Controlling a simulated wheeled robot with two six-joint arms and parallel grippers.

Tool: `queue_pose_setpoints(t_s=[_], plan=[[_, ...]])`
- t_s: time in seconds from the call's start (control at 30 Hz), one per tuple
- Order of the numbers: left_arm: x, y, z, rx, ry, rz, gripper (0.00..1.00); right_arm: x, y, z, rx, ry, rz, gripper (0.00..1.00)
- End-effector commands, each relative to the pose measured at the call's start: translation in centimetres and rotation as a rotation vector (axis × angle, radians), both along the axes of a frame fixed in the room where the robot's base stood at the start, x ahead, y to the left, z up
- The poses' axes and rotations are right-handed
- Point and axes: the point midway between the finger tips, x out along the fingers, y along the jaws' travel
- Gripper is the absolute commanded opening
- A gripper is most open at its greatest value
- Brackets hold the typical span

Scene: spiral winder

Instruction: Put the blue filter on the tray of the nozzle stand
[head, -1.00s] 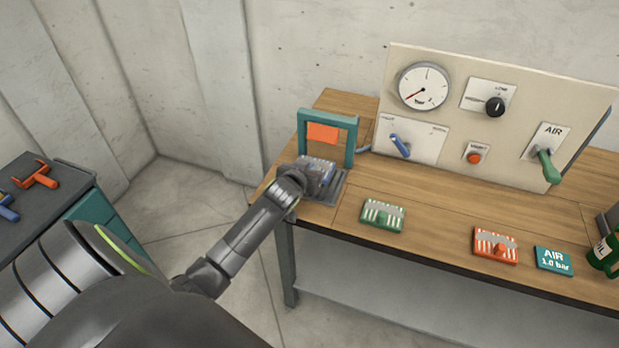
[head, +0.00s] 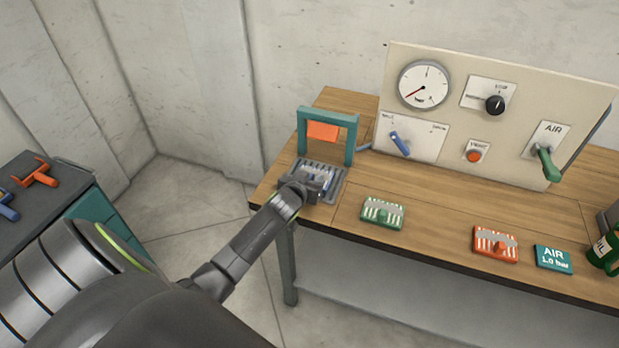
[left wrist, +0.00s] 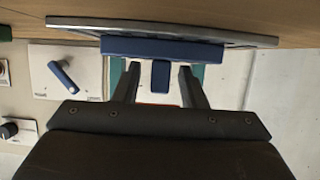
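The blue filter (head: 318,170) lies flat on the grey tray (head: 339,183) of the nozzle stand (head: 351,140), a teal frame with an orange block, at the left end of the bench. My left gripper (head: 314,189) is at the near side of the filter and partly hides it. In the left wrist view, the blue filter (left wrist: 130,48) rests against the tray (left wrist: 245,40). Its blue grip (left wrist: 160,75) sits between the two fingers (left wrist: 158,85), with a gap on each side, so the gripper is open. My right gripper is not in view.
A green filter (head: 382,213), an orange filter (head: 495,244) and a teal AIR 1.0 bar sign (head: 554,259) lie along the bench front. Behind stands a panel (head: 457,140) with gauge, knob and levers. A grey cart (head: 50,200) with coloured tools is at far left.

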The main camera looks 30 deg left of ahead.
Motion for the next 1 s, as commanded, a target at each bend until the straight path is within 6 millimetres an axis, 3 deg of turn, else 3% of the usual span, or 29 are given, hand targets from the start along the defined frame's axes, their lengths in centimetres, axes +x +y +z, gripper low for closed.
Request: queue_pose_setpoints(t_s=[0.37, 1.0], plan=[[-0.4, -0.1, 0.5, 0.000, 0.001, 0.000, 0.38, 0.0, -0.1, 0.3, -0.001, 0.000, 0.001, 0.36], [-8.8, -2.1, 4.0, -0.001, -0.001, 0.000, 0.38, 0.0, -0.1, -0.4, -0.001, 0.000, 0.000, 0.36]])
